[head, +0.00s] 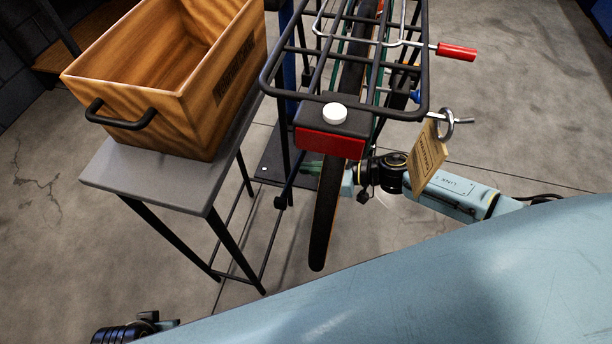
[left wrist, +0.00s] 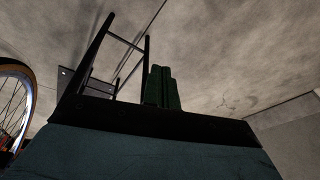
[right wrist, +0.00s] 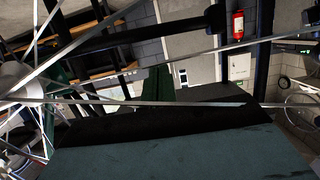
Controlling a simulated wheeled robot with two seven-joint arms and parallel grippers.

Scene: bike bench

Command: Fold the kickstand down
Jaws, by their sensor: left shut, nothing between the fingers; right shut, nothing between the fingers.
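The bicycle's rear wheel (head: 326,215) stands upright under the black rack in the head view. A thin dark bar with a black foot (head: 280,202) is left of the wheel; it may be the kickstand. A dark bar with a thick end (right wrist: 214,18) crosses the top of the right wrist view and may be the same part. My right gripper (head: 312,168) is shut and empty; it reaches in from the right, with its green tips showing left of the wheel. Its fingers (right wrist: 155,84) are among the spokes. My left gripper (left wrist: 161,87) is shut and empty, far from the bar.
A grey side table (head: 145,180) holding a wooden crate (head: 140,108) stands left of the wheel. The rack (head: 270,80) has a red rear light (head: 330,142). A cardboard tag (head: 427,155) hangs close above my right arm. Open concrete floor lies at the right.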

